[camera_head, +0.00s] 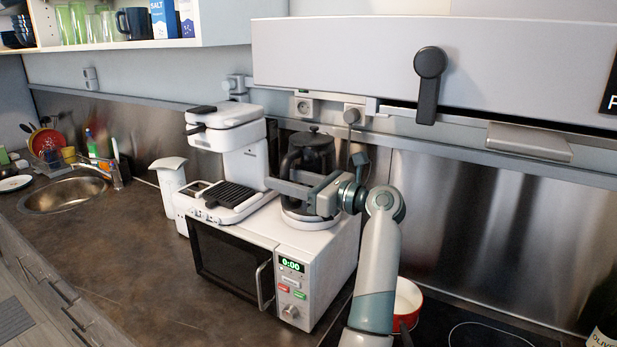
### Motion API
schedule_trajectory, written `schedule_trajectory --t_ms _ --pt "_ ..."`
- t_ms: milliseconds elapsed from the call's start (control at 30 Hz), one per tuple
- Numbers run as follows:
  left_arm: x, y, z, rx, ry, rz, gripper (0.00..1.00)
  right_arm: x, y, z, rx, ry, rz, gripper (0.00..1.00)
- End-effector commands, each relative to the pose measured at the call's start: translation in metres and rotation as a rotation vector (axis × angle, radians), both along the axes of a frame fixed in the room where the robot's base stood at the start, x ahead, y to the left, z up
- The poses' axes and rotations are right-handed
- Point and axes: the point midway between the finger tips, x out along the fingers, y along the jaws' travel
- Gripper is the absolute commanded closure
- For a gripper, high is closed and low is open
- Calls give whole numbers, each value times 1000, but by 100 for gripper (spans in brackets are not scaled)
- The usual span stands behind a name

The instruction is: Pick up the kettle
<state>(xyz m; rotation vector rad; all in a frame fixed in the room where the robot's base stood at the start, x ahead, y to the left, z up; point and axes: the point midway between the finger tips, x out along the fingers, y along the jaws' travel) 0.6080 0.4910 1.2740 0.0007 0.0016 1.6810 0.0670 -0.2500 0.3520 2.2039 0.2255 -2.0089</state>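The kettle (318,152) has a dark see-through body and a black lid. It stands upright on a white round base (309,219) on top of the white microwave (320,243). Its black handle is on the left side. The fingers and wrist hide part of the kettle. I cannot tell whether the fingers touch the handle or are closed on it.
A lift-up cabinet flap (350,55) hangs above. A red pot (408,299) is on the hob right of the microwave. The counter at left is mostly clear.

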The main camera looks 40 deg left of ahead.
Motion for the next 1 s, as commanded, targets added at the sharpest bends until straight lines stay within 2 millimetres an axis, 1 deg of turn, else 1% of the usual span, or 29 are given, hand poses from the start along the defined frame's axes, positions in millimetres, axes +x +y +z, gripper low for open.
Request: schedule_trajectory --t_ms 233,267,300,367,400,433,667,1000 --pt "0 0 0 0 0 0 61 0 -10 0 -10 0 3 69" --pt "0 0 0 0 0 0 63 0 -11 0 -11 0 3 69" --pt "0 0 0 0 0 0 73 0 -11 0 -12 1 4 69" --pt "0 0 0 0 0 0 87 0 -12 0 -12 1 4 69" --pt "0 0 0 0 0 0 97 0 -12 0 -12 1 4 69" --pt "0 0 0 0 0 0 100 0 -12 0 -12 1 4 69" --pt "0 0 1 1 -1 0 100 0 -10 0 -11 1 3 69" --pt "0 0 1 1 -3 -1 100 0 1 0 1 1 -1 69"
